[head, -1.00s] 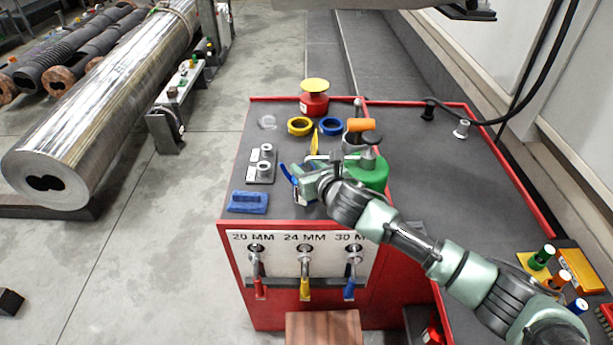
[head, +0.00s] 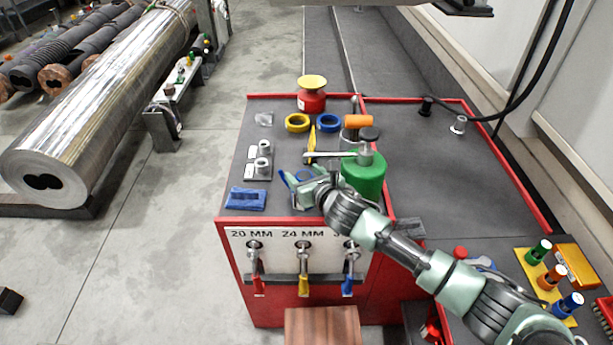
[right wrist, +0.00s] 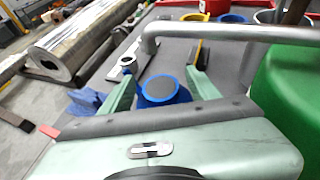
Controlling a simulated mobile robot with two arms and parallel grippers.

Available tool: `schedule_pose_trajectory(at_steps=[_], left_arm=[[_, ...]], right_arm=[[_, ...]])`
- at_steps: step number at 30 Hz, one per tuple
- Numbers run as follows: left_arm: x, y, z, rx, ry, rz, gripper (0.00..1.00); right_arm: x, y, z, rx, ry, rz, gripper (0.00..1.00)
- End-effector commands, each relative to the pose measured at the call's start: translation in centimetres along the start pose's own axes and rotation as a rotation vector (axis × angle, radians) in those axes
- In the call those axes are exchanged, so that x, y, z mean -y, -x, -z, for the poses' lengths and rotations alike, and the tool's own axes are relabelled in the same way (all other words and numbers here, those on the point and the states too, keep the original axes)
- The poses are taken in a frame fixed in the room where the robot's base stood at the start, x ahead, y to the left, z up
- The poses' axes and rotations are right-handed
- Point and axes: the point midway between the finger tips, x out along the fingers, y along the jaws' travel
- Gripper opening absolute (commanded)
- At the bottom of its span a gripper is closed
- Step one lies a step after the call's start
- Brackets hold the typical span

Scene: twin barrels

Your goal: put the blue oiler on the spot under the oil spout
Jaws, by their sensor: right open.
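In the head view my right gripper (head: 300,183) is low over the bench, left of the green oil drum (head: 364,176), and mostly covers the oiler. The grey oil spout (head: 325,155) runs left from the drum. Its bent end (right wrist: 150,44) shows just beyond the oiler. The spot under it is hidden. My left gripper is out of view.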

Motion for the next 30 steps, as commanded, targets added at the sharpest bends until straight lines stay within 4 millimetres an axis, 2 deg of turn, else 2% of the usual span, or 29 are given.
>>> schedule_pose_trajectory(at_steps=[5,15,21,25,30], left_arm=[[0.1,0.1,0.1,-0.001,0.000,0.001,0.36],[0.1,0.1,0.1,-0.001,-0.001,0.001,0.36],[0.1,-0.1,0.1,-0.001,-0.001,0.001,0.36],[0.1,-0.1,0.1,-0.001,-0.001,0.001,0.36],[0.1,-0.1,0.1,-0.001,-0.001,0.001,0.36]], right_arm=[[0.1,1.2,-0.1,0.001,0.001,0.000,0.61],[0.1,7.6,-0.1,0.001,0.001,0.000,0.61],[0.1,10.7,-0.1,0.000,0.000,0.000,0.61],[0.0,11.7,-0.1,0.000,0.000,0.001,0.61],[0.0,12.1,-0.1,0.000,-0.001,0.000,0.61]])
